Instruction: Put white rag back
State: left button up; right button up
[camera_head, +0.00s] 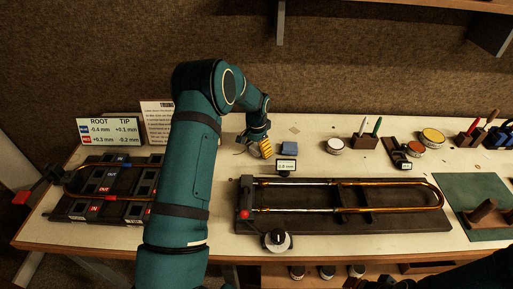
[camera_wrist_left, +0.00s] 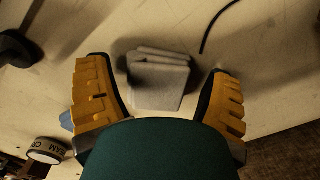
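The white rag (camera_wrist_left: 158,82) shows in the left wrist view as a folded, greyish-white pad lying on the bench top. My left gripper (camera_wrist_left: 160,70) is open, with one yellow-orange finger on each side of the rag and a visible gap to it on both sides. In the head view my left gripper (camera_head: 262,149) is low over the back of the bench, beside a small blue block (camera_head: 289,148). I cannot make out the rag there; the gripper seems to hide it. My right gripper is not in view.
A slide fixture (camera_head: 400,218) with brass tubes fills the bench front centre. A tray of dark blocks (camera_head: 75,208) and a ROOT/TIP sign (camera_head: 110,131) stand left. A round tin (camera_head: 335,146), pen holder (camera_head: 364,141) and green mat (camera_head: 462,190) lie right. The back wall is close.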

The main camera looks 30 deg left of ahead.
aim_at(257, 146)
pick_arm(q)
notch_tip(257, 146, up, 12)
jog(key=p, duration=0.1)
jog(key=shift+r, duration=0.2)
dwell(0.3)
dwell(0.5)
